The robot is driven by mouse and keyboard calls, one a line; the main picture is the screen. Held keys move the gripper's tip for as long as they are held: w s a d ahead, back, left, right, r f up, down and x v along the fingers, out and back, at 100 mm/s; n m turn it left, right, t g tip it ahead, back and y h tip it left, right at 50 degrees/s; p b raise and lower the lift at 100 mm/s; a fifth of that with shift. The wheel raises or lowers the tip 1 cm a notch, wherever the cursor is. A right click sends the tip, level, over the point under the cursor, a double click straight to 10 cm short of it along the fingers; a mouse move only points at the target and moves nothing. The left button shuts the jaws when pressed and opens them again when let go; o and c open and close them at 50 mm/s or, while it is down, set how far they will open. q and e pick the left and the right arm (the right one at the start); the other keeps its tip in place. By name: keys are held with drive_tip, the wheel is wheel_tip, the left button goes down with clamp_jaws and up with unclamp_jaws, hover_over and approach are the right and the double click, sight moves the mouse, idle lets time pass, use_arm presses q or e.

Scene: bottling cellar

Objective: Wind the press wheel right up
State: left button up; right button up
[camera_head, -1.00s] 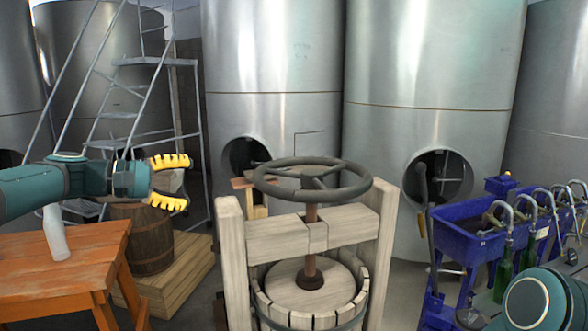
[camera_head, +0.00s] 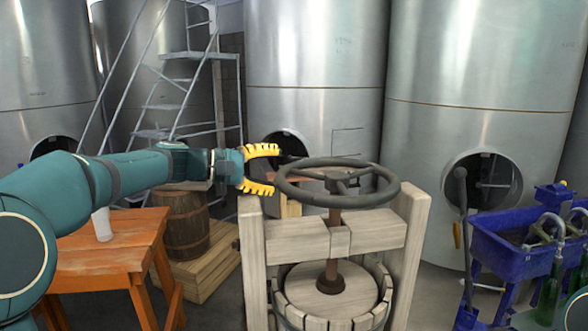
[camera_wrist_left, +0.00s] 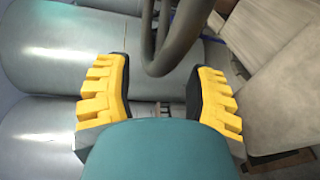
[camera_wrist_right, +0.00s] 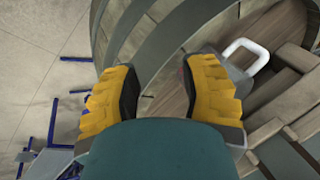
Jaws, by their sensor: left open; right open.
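The press wheel (camera_head: 384,190) is a dark grey ring with spokes on a brown screw, level above the wooden press beam (camera_head: 290,238). My left gripper (camera_head: 270,170) has its yellow fingers open at the wheel's left rim. In the left wrist view the wheel's rim (camera_wrist_left: 178,45) comes down toward the gap between the open fingers (camera_wrist_left: 160,97); whether it touches them I cannot tell. The press plate (camera_head: 310,287) sits inside the slatted basket (camera_head: 300,318). My right gripper (camera_wrist_right: 160,95) is open in the right wrist view, with the slatted basket wall (camera_wrist_right: 160,50) close by.
An orange table (camera_head: 110,250) with a pale bottle (camera_head: 103,225) and a barrel (camera_head: 182,222) stand at left. A blue bottling trough (camera_head: 505,250) is at right. Large steel tanks (camera_head: 315,70) and a ladder stand behind.

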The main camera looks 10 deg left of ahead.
sight(289, 171)
use_arm(q)
drive_tip(key=shift+p+x, duration=0.3)
drive_tip(key=shift+x, duration=2.25)
clamp_jaws()
